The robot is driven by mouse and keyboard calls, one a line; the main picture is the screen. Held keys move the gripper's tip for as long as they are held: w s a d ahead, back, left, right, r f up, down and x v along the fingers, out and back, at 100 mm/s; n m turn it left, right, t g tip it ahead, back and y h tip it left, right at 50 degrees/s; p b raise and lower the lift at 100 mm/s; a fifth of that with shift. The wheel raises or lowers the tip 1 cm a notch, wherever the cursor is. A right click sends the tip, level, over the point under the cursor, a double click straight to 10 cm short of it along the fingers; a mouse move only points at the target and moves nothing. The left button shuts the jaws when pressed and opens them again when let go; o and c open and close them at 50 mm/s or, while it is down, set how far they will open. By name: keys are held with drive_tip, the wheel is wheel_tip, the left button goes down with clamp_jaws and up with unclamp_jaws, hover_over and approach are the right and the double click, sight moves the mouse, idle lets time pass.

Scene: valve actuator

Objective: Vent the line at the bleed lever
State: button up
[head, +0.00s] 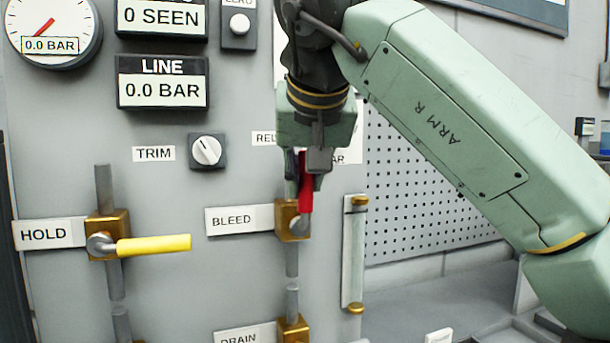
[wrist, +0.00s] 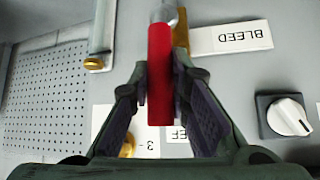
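The bleed lever has a red handle (head: 306,183) standing upright above its brass valve body (head: 293,222), beside the BLEED label (head: 231,220). My gripper (head: 307,172) reaches down over the handle from above. The LINE display (head: 162,83) reads 0.0 BAR. The round gauge (head: 51,30) also reads 0.0 BAR.
The yellow HOLD lever (head: 152,244) sticks out horizontally at the left. A DRAIN valve (head: 292,330) sits below the bleed valve. A vertical tube with brass ends (head: 353,252) is right of the lever. The TRIM knob (head: 207,150) is at upper left of it.

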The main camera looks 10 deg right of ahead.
drive_tip(key=o, duration=0.5)
drive_tip(key=shift+d, duration=0.1)
idle(0.4)
